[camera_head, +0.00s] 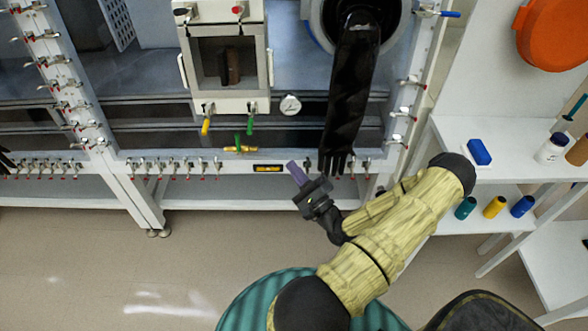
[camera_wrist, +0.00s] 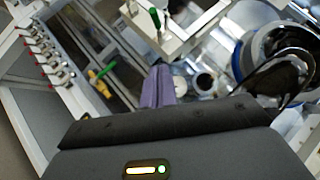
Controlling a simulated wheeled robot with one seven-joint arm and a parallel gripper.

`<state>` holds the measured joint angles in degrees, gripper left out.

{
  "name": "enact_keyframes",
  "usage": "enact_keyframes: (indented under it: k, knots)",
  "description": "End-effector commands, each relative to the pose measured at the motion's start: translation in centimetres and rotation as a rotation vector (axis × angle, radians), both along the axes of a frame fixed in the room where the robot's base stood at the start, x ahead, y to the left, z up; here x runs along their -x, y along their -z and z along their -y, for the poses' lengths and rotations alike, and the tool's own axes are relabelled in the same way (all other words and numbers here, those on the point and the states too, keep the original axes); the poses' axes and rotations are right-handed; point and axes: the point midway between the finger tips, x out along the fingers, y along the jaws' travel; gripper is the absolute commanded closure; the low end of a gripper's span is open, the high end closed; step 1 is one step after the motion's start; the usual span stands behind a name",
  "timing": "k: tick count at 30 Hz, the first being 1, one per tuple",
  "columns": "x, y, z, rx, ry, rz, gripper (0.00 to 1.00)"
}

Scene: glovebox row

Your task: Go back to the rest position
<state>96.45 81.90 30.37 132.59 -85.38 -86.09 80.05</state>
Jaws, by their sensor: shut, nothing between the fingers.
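My gripper (camera_head: 297,174) is in the middle of the head view, in front of the lower edge of the glovebox frame. Its purple fingers are together and hold nothing. They also show in the wrist view (camera_wrist: 158,86), above the dark gripper body, pointing towards the glovebox front. My arm in its yellowish cover reaches up from the bottom of the head view, bent at the elbow on the right.
A black glove (camera_head: 346,105) hangs from the round port just above and right of my gripper. The small antechamber (camera_head: 225,60) has valves and a gauge (camera_head: 290,105) beside it. White shelves (camera_head: 480,215) with bottles stand close right of my elbow. The floor (camera_head: 80,260) at left is clear.

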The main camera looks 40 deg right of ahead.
Motion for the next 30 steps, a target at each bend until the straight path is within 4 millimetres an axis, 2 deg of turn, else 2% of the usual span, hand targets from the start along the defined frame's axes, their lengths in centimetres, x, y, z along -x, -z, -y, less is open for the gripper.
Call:
enact_keyframes:
  k: [10,14,21,25,30]
  knots:
    - [-0.1,0.0,-0.1,0.005,-0.003,-0.008,1.0]
    - [-1.5,0.2,-1.0,0.063,-0.035,-0.085,1.0]
    - [-6.0,1.8,-5.3,0.385,-0.181,-0.433,1.0]
    - [-7.5,2.6,-7.4,0.608,-0.268,-0.618,1.0]
    - [-8.4,2.4,-9.4,0.901,-0.373,-0.818,1.0]
